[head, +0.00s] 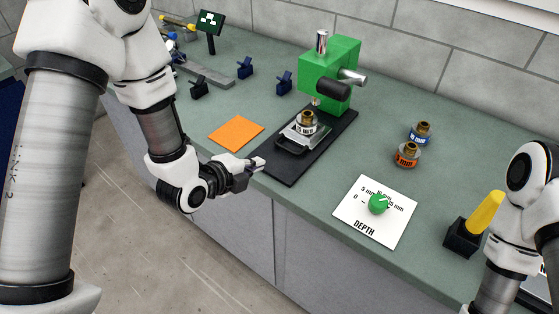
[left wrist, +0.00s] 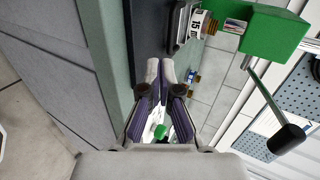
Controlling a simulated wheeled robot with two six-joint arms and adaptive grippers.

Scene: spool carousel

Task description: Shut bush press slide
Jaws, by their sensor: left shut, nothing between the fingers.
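The green bush press (head: 328,72) stands on a black base plate (head: 291,170) on the bench. Its metal slide (head: 301,137) with a dark front handle (head: 290,149) sticks out in front of the press body. A brass-topped bush with a white label (head: 307,121) sits upright on the slide; it also shows in the left wrist view (left wrist: 197,24). My left gripper (head: 259,163) is shut and empty, at the front left of the base plate, a little apart from the handle. In the left wrist view, its fingertips (left wrist: 160,70) are together. My right gripper is out of frame.
An orange mat (head: 236,133) lies left of the base. A white depth card (head: 374,228) with a green knob (head: 378,204) lies to the right. Blue-labelled (head: 420,133) and orange-labelled (head: 407,154) bushes stand behind it. A black block holds a yellow handle (head: 484,213).

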